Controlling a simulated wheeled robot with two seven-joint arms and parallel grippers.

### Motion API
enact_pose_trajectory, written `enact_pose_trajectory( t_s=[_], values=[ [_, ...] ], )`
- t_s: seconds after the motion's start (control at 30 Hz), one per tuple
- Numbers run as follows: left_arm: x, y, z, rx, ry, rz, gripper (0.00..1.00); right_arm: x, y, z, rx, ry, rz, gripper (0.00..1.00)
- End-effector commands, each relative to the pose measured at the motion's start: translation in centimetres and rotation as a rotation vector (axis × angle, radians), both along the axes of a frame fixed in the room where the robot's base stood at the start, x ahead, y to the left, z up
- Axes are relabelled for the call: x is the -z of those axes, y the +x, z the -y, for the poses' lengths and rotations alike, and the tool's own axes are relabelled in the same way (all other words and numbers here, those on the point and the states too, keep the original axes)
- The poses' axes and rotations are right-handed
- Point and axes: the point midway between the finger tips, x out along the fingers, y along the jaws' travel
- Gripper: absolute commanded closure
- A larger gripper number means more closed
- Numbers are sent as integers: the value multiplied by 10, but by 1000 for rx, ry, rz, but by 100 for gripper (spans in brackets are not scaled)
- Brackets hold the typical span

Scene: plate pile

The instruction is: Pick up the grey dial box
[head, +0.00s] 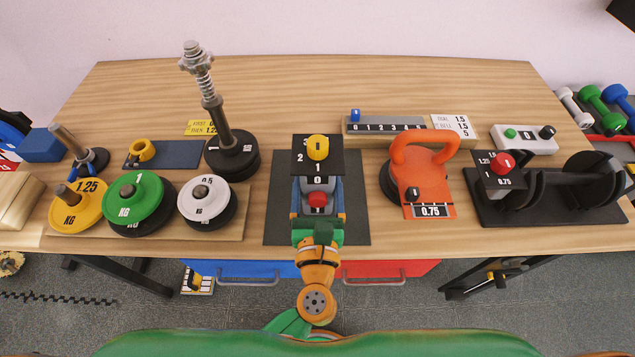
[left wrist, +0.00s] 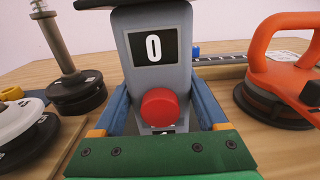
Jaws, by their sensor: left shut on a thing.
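The grey dial box (head: 318,185) stands at the middle of the table over a dark mat (head: 279,215). It has a black top plate with a yellow knob, a "0" window and a red button. My left gripper (head: 318,206) has its blue fingers along both sides of the box and is shut on it. In the left wrist view the box's grey front (left wrist: 153,78) rises upright between the fingers. Its base is hidden, so I cannot tell whether it touches the mat. My right gripper is not in view.
On the left are weight plates, with a green plate (head: 137,200), and a tall post (head: 225,130) on black discs. A numbered rail (head: 385,124) lies behind. Bare wood shows at the back.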

Motion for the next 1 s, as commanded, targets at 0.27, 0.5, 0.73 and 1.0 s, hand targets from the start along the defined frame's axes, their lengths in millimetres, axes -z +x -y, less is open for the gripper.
enact_pose_trajectory(
  t_s=[0.27, 0.5, 0.73, 1.0],
  values=[
    [-11, 0, 0, 0, -1, 2, 100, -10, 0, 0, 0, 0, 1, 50],
    [-71, 0, 0, -1, -3, 2, 100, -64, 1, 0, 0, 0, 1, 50],
    [-106, 0, 0, -1, -2, 3, 100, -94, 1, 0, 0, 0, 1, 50],
    [-98, 0, 0, -1, -1, 3, 100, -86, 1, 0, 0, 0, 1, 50]
  ],
)
